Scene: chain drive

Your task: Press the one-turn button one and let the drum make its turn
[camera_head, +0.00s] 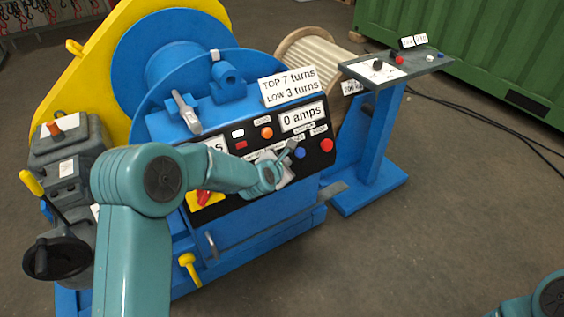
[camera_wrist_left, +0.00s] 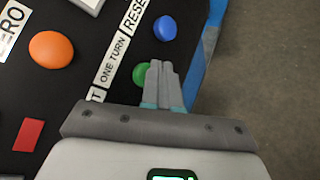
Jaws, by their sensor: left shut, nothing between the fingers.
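The black control panel (camera_head: 318,115) is on the front of the blue winch. In the left wrist view a green button (camera_wrist_left: 139,74) sits beside the "ONE TURN" label (camera_wrist_left: 112,61), partly covered by my fingers. A blue button (camera_wrist_left: 165,28) sits beside the "RESET" label. My left gripper (camera_wrist_left: 158,66) is shut and empty, with its fingertips over the green button's edge; I cannot tell if they touch it. In the head view the left gripper (camera_head: 292,146) is at the panel and hides the green button. The blue drum (camera_head: 172,62) is behind the panel. My right gripper is out of view.
An orange button (camera_head: 266,132), a red button (camera_head: 326,145) and a yellow-backed red switch (camera_head: 204,197) are also on the panel. A sign reads "TOP 7 turns, LOW 3 turns" (camera_head: 288,86); a display reads "0 amps" (camera_head: 302,117). A blue pedestal (camera_head: 372,150) stands right.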

